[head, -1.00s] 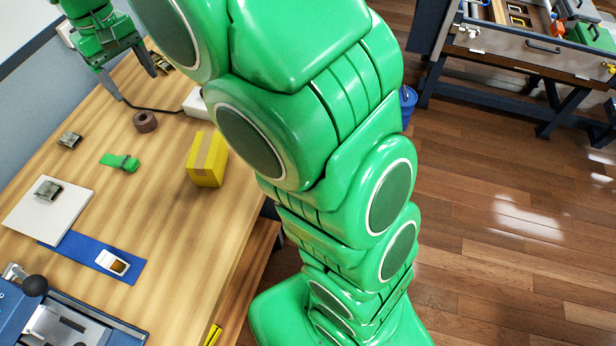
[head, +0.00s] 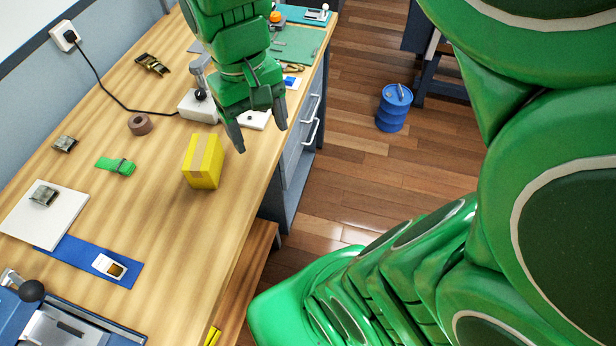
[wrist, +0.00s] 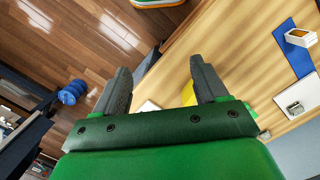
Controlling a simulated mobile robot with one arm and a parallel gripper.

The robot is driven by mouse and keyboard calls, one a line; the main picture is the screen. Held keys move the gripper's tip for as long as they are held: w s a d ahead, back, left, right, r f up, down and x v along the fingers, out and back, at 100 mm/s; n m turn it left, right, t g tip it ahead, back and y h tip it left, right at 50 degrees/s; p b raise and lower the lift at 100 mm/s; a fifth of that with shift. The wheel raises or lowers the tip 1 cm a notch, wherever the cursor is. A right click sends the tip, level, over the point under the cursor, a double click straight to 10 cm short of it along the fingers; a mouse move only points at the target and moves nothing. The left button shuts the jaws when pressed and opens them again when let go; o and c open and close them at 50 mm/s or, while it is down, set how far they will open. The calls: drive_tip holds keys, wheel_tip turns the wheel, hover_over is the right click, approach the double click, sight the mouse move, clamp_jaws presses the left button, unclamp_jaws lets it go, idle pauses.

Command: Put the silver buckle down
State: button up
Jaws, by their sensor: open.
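One silver buckle (head: 43,195) lies on the white board (head: 62,219) at the left of the bench; a similar one shows in the wrist view (wrist: 295,107). Another silver-grey buckle (head: 65,144) lies on bare wood farther back. My gripper (head: 260,138) is open and empty, near the bench's right edge, to the right of the yellow box (head: 203,162) and well away from both buckles. In the wrist view the fingers of my gripper (wrist: 160,85) are apart with nothing held between them.
A green strap (head: 117,166), brown tape roll (head: 138,124) and dark brass buckle (head: 152,64) lie on the bench. A blue strap (head: 75,255) lies by the white board. A blue drum (head: 394,107) stands on the floor. The bench front middle is clear.

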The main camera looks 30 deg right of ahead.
drive_tip(key=s+d+f, duration=0.1)
drive_tip(key=s+f, duration=0.1)
drive_tip(key=s, duration=0.3)
drive_tip(key=s+d+f+m, duration=0.1)
drive_tip(key=s+d, duration=0.1)
drive_tip(key=s, duration=0.4)
drive_tip(key=shift+f, duration=0.35)
drive_tip(key=shift+o, duration=0.7)
